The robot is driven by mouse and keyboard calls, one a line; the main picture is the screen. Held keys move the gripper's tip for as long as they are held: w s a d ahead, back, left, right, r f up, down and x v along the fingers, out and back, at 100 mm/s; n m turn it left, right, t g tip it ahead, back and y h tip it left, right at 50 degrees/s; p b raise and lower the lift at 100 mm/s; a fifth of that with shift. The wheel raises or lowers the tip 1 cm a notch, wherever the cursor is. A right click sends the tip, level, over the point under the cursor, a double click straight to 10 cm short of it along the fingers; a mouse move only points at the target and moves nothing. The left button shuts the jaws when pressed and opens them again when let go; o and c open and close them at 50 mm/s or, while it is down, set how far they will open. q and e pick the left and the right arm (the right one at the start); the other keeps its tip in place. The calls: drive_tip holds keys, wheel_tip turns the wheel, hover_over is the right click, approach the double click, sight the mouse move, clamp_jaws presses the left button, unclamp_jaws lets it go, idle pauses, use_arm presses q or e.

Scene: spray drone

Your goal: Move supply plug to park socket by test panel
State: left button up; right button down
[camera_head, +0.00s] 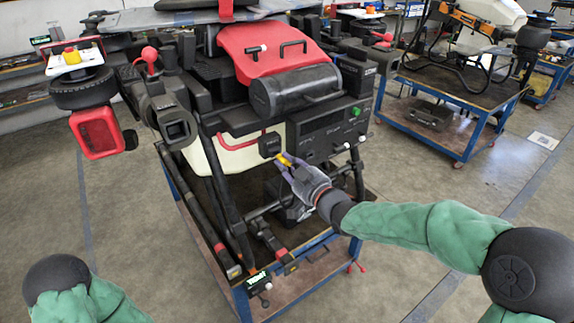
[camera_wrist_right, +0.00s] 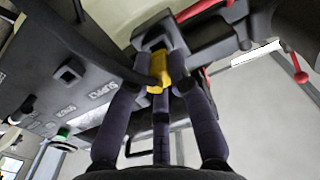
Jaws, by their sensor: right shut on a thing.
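The yellow supply plug (camera_head: 286,159) is between the purple-grey fingers of my right gripper (camera_head: 287,165), which is shut on it. In the right wrist view the plug (camera_wrist_right: 158,70) sits between both fingertips, at the mouth of a black block. That block (camera_head: 270,144), likely the park socket, is left of the black test panel (camera_head: 325,130) in the head view. I cannot tell whether the plug is seated in it. The wrist view shows the panel (camera_wrist_right: 60,85) upside down at left, with a SUPPLY label. My left gripper is out of view.
The drone's red cover (camera_head: 260,62) and black cylinder (camera_head: 292,92) are above the panel. A red hose (camera_head: 236,145) runs left of the block. Black frame legs stand below, on a blue-edged cart (camera_head: 310,285). The floor at right is mostly clear.

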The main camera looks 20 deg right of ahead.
drive_tip(key=shift+b+x, duration=0.55)
drive_tip(key=shift+x, duration=0.7)
idle(1.2)
drive_tip(key=c, duration=1.1)
unclamp_jaws()
drive_tip(key=shift+o, duration=0.2)
drive_tip(key=v, duration=1.2)
